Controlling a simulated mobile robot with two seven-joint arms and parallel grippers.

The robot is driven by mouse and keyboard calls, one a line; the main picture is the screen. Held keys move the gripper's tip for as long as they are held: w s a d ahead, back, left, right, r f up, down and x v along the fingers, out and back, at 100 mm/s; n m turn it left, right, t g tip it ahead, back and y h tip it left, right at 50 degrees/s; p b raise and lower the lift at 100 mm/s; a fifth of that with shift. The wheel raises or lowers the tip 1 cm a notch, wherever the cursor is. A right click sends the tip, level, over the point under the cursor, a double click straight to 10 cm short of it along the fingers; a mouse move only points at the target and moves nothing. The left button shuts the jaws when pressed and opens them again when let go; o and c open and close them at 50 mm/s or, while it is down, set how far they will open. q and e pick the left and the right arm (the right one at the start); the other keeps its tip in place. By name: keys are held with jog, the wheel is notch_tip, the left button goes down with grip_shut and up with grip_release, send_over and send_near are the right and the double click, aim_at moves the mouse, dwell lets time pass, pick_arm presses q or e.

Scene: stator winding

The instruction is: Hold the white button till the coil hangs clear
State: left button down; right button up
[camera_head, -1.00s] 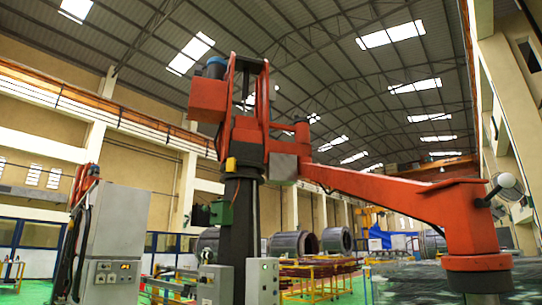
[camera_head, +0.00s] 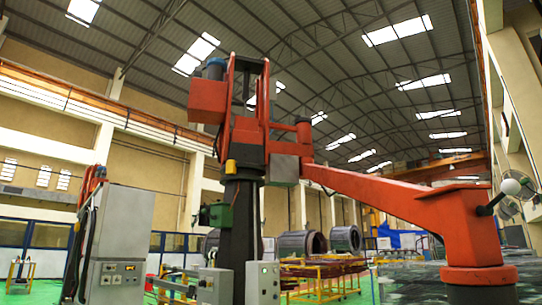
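Neither of my grippers shows in the head view. An orange lifting machine (camera_head: 415,205) stands in front of me on a dark column (camera_head: 238,235), its arm reaching to the right. The arm ends in an orange collar over a dark cylinder (camera_head: 478,294), cut off by the lower edge. Two grey control boxes with small buttons stand by the column, a left one (camera_head: 216,286) and a right one (camera_head: 262,284). I cannot tell which button is white. No hanging coil can be made out.
A grey control cabinet (camera_head: 123,235) stands at the left. Large ring-shaped stators (camera_head: 297,244) and a yellow rack (camera_head: 320,282) with brown parts stand behind. A white ball on a dark rod (camera_head: 511,187) juts from the arm's end. Green floor shows between.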

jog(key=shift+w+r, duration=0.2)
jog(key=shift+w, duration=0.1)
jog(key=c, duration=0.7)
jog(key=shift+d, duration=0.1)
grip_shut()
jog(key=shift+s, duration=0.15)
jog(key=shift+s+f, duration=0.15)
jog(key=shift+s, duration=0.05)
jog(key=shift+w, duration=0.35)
